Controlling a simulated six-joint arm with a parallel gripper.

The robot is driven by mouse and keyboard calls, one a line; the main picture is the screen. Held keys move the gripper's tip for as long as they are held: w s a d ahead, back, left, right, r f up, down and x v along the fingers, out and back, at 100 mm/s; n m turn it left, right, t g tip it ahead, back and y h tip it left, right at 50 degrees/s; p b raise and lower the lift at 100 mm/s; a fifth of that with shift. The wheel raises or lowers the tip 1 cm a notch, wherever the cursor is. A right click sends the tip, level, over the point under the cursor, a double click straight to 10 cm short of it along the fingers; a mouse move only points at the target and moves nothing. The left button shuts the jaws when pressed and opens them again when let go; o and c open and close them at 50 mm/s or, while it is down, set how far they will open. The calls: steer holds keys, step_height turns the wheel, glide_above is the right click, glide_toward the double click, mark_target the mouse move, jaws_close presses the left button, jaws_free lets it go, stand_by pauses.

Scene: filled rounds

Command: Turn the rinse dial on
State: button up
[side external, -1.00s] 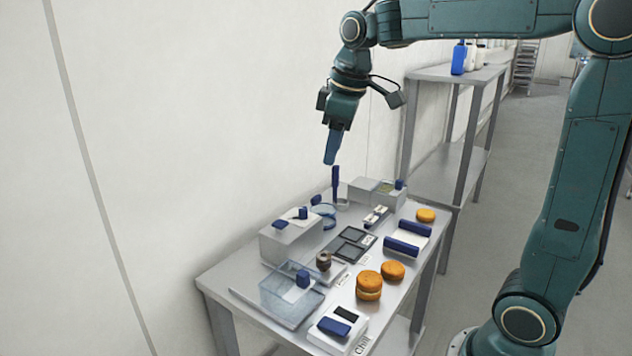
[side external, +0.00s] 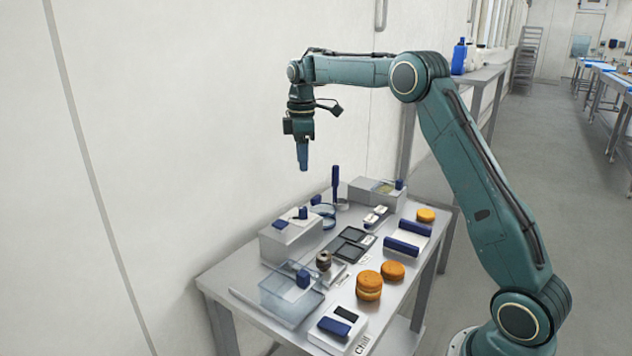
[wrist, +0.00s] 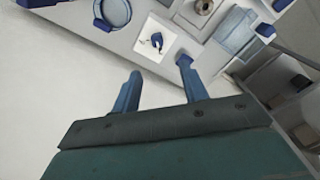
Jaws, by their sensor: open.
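A blue dial knob (side external: 303,213) sits on a white plate on top of a grey box (side external: 290,240) at the table's back left. It is the likely rinse dial, but I can read no label on it. In the wrist view the knob (wrist: 157,41) shows on its white plate with a small dark mark beside it. My gripper (side external: 303,168) points down above the box, clear of it and empty. In the wrist view its blue fingers (wrist: 160,85) are apart, with the dial beyond their tips.
A second blue knob (side external: 280,224) is on the same box. A clear bin (side external: 290,296) stands in front, and a tall blue handle (side external: 335,183) rises behind. Orange filled rounds (side external: 369,285), a scale (side external: 337,329) and dark trays (side external: 350,243) occupy the table. The wall is close behind.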

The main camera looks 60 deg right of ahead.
mark_target(303, 207)
steer(key=shift+w+d+f, duration=0.25)
steer(key=shift+d+f, duration=0.05)
steer(key=shift+f, duration=0.1)
step_height(303, 207, down, 14)
steer(key=shift+r, duration=0.1)
stand_by(0.7)
jaws_close()
